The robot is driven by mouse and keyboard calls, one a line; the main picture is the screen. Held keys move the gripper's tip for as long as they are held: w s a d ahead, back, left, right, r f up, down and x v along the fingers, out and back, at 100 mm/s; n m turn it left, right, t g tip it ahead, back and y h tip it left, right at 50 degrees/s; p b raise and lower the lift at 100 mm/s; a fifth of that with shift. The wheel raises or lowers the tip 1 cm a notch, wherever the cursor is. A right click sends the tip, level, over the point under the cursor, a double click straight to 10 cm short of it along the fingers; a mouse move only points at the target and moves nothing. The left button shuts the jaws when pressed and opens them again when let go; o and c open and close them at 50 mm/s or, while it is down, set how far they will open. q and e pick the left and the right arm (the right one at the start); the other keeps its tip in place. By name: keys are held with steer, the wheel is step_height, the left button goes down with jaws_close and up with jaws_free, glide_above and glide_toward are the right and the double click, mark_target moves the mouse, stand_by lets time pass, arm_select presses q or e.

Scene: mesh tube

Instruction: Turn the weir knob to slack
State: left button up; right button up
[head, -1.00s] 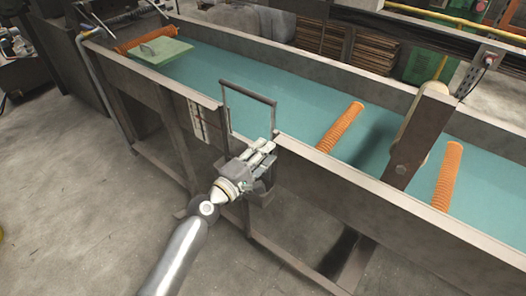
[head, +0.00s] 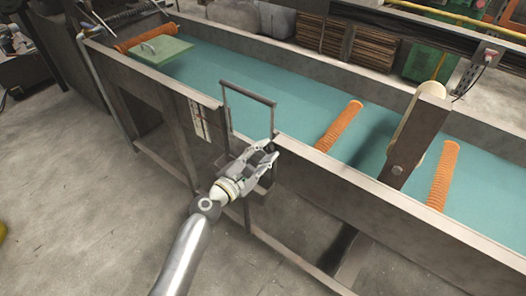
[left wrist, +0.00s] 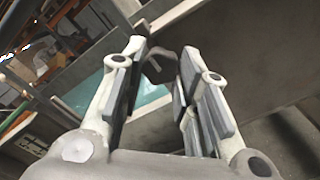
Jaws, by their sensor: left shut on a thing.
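The long tank (head: 150,78) holds teal water, and a dark upright frame (head: 248,92) of the weir stands at a gap in its near wall. My left gripper (head: 268,157) is at the outside of that wall, just below and right of the frame. Its fingers are shut on the weir knob, which they mostly hide in the head view. I cannot read the knob's setting. My right gripper is not in view.
A pale scale strip (head: 198,118) is on the near wall. Orange mesh tubes (head: 340,126) lie across the water, beside a tilted post with a roller (head: 415,130). A green plate (head: 160,51) lies at the far left end.

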arm_select(q)
steer(key=shift+f, duration=0.1)
stand_by(0.4)
steer(key=o, duration=1)
steer(key=v, duration=1.2)
